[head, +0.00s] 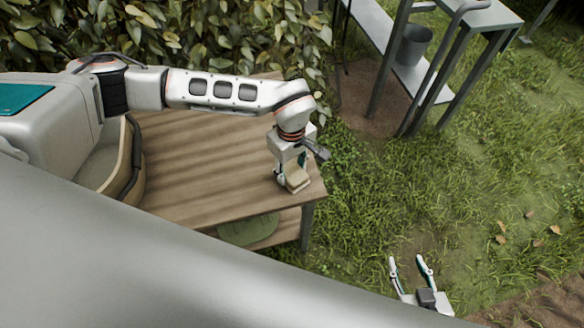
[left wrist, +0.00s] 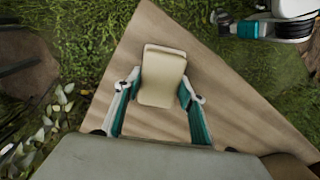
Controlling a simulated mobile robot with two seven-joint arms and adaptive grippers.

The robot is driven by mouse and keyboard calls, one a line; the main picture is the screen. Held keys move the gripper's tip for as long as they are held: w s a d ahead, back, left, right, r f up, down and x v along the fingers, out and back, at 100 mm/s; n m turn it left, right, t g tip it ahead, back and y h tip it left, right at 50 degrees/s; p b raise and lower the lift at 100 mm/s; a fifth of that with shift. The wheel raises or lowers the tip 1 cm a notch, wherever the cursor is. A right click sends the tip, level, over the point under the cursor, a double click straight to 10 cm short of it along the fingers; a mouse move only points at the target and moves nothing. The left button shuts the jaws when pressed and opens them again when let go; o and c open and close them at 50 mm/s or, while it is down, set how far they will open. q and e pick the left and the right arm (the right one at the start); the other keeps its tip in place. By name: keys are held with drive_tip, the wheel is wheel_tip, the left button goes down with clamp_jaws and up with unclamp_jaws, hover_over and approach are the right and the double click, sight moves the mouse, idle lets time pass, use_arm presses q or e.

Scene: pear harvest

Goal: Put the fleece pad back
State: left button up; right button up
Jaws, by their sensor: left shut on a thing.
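The fleece pad (left wrist: 162,77) is a cream, roughly rectangular block between the fingers of my left gripper (left wrist: 160,92) in the left wrist view. In the head view, my left gripper (head: 291,184) points down over the near right corner of the wooden table and is shut on the pad (head: 298,178). I cannot tell whether the pad touches the tabletop. My right gripper (head: 408,263) is at the lower right of the head view, over the grass, with its fingers spread and nothing between them.
The wooden table (head: 200,165) has bare planks to the left of my left gripper. A basket-like container (head: 125,165) stands at its left end. A green oval thing (head: 248,229) lies on the lower shelf. A metal stand with a grey bucket (head: 413,45) is at the back right.

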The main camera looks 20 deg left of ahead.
sight(292, 169)
use_arm(q)
drive_tip(key=shift+r, duration=0.1)
drive_tip(key=o, duration=1.2)
drive_tip(key=shift+c, duration=0.2)
wheel_tip(292, 169, up, 6)
drive_tip(key=shift+w+r+p, duration=0.1)
drive_tip(key=shift+w+p, duration=0.05)
drive_tip(key=shift+p, duration=0.4)
wheel_tip(292, 169, up, 6)
drive_tip(key=shift+f+p, duration=0.1)
drive_tip(key=shift+p, duration=0.25)
use_arm(e)
drive_tip(key=shift+s+a+r, duration=0.25)
drive_tip(key=shift+s+r, duration=0.1)
drive_tip(key=shift+r, duration=0.1)
